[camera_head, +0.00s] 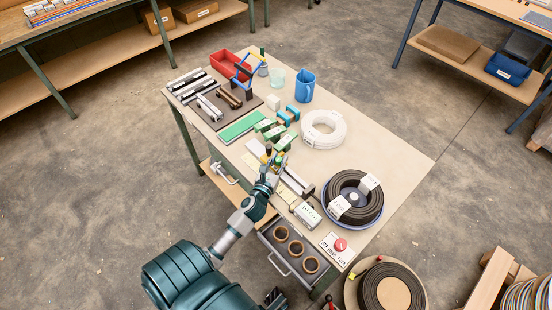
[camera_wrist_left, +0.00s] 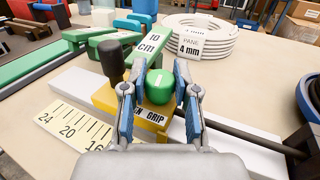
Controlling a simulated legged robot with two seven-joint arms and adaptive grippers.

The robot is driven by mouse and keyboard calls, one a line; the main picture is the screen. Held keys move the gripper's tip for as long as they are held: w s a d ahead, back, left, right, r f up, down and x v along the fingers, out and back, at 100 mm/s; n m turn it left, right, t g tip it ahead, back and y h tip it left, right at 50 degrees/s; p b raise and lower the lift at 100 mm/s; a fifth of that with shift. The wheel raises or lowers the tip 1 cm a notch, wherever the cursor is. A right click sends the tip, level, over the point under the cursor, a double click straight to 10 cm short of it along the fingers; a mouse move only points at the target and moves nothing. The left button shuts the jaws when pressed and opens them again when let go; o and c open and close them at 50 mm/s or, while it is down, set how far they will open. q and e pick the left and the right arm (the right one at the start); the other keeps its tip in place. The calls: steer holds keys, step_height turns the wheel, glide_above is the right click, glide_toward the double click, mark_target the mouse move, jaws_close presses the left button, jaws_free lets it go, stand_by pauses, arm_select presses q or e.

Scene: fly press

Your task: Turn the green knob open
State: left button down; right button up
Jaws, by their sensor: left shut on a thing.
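The green knob (camera_wrist_left: 160,88) shows in the left wrist view, on top of a yellow block (camera_wrist_left: 122,100) with a partly hidden label ending in "N GRIP". My left gripper (camera_wrist_left: 157,84) has its two blue-grey fingers on either side of the knob and is shut on it. A black knob (camera_wrist_left: 110,60) stands upright just left of it. In the head view my left gripper (camera_head: 274,168) is over the front left edge of the table, and the green knob cannot be made out there. My right gripper cannot be seen.
Green blocks (camera_head: 271,129), one labelled "10 cm", lie close beyond the gripper. A scale strip (camera_wrist_left: 72,122) and a dark rod (camera_wrist_left: 250,135) lie beside it. A white coil (camera_head: 324,129), a dark coil (camera_head: 366,212) and an open drawer (camera_head: 290,255) are nearby.

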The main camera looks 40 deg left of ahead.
arm_select(q)
steer(key=m+h+p, duration=0.1)
steer(key=m+h, duration=0.1)
steer(key=h, duration=0.1)
steer(key=m+t+h+p, duration=0.1)
steer(key=m+h+p, duration=0.1)
steer(key=h, duration=0.2)
steer(key=shift+a+f+m, duration=0.1)
steer(key=shift+a+m, duration=0.05)
steer(key=shift+m, duration=0.25)
steer(key=shift+f+m+h, duration=0.1)
steer(key=shift+m+h, duration=0.2)
steer(key=shift+h, duration=0.4)
steer(key=shift+m+g+h, duration=0.3)
steer(key=shift+m+h, duration=0.4)
steer(key=shift+h, duration=0.3)
steer(key=shift+m+g+h, duration=0.4)
steer(key=shift+m+h, duration=0.3)
steer(key=shift+h, duration=0.4)
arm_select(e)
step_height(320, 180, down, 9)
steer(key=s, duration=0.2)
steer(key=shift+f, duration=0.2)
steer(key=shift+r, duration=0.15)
arm_select(q)
steer(key=c, duration=0.9)
jaws_free()
steer(key=shift+o, duration=0.2)
steer(key=shift+w, duration=0.1)
